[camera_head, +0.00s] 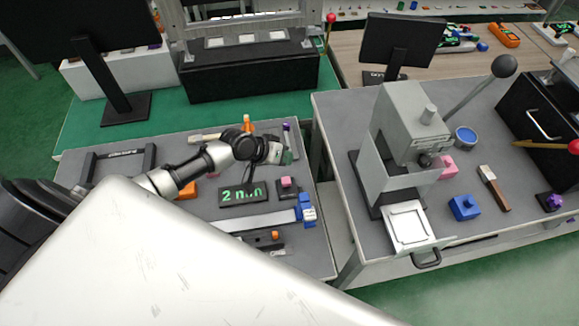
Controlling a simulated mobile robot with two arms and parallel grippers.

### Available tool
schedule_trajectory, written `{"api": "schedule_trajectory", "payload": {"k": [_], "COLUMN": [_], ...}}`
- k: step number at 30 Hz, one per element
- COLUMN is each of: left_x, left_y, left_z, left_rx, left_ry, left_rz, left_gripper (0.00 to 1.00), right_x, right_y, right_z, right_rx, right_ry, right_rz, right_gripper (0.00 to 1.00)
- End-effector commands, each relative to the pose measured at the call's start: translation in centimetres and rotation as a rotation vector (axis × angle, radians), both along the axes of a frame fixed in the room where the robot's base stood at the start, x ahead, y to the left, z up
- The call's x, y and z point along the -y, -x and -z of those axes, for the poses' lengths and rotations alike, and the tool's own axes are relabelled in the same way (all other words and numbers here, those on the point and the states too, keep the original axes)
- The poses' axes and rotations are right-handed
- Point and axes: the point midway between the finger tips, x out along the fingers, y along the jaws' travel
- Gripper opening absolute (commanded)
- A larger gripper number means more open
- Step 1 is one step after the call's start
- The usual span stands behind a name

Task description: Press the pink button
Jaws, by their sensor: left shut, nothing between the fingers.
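A small pink block-shaped button (286,183) sits on a dark base on the left grey table, just right of a black display with green characters (243,195). My left gripper (274,153) is above the same table, a little behind and left of the pink button in the picture. It is shut and empty, and appears apart from the button. Another pink block (447,168) lies on the right table beside the grey lever press (405,130). My right gripper is not in view.
A blue clamp-like part (306,208) stands in front of the button, at the end of a pale bar. An orange piece (188,190) and a purple-topped tool (287,140) are nearby. A blue block (464,207) lies on the right table.

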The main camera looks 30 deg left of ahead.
Motion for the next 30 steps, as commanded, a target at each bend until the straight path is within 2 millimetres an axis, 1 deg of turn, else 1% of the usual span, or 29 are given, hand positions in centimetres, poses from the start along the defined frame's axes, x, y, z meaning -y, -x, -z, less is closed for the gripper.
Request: {"api": "schedule_trajectory", "payload": {"k": [3,7,12,17,23,30], "left_x": [-0.5,-0.6,-0.6,-0.6,-0.5,-0.6], "left_y": [-0.4,-0.5,-0.5,-0.5,-0.4,-0.4], "left_z": [-0.1,-0.1,-0.1,0.2,1.7,5.0], "left_rx": [0.002,0.003,0.003,0.003,0.003,0.003], "left_ry": [0.005,0.007,0.006,0.005,0.005,0.005], "left_rz": [-0.015,-0.018,-0.017,-0.016,-0.016,-0.016], "left_gripper": [0.00,0.00,0.00,0.00,0.00,0.00], "right_x": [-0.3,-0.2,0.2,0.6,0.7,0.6], "right_y": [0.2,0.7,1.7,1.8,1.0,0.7], "right_z": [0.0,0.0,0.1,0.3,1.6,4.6], "right_rx": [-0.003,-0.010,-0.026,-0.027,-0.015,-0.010], "right_ry": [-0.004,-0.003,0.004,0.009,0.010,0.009], "right_rz": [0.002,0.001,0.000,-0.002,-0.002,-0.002], "right_gripper": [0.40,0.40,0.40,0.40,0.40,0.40]}}
